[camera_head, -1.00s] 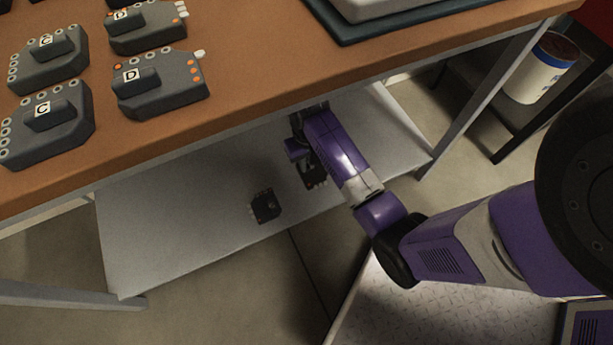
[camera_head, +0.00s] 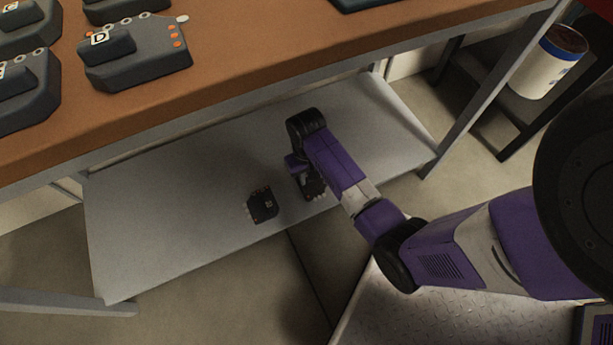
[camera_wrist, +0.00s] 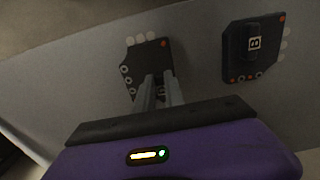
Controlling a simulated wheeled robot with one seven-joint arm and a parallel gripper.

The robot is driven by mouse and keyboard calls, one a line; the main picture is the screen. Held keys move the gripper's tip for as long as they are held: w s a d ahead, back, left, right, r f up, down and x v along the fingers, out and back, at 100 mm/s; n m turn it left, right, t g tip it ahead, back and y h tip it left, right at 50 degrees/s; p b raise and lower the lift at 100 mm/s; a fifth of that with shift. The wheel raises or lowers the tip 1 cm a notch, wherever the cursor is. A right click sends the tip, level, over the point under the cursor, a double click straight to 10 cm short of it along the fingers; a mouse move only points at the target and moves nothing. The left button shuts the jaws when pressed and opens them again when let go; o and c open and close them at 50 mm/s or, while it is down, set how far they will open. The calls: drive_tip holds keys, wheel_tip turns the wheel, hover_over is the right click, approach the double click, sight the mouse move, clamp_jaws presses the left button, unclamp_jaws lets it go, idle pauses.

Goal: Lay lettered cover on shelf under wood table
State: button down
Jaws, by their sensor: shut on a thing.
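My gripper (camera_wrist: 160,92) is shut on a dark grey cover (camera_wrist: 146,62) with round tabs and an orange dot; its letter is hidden. In the head view the held cover (camera_head: 314,188) is over the grey shelf (camera_head: 170,220) under the wood table (camera_head: 240,75), near the shelf's front edge. I cannot tell whether it touches the shelf. Another dark cover, lettered B (camera_wrist: 252,48), lies on the shelf apart from the held one; it also shows in the head view (camera_head: 263,205), left of my gripper.
Several grey lettered covers, one marked D (camera_head: 135,52), sit on the tabletop. A table leg (camera_head: 490,95) stands at the shelf's right end. A white tub (camera_head: 548,62) is on a dark stand at right. The shelf's left part is bare.

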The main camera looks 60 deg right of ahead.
drive_tip(key=shift+f, duration=0.15)
drive_tip(key=c, duration=1.4)
unclamp_jaws()
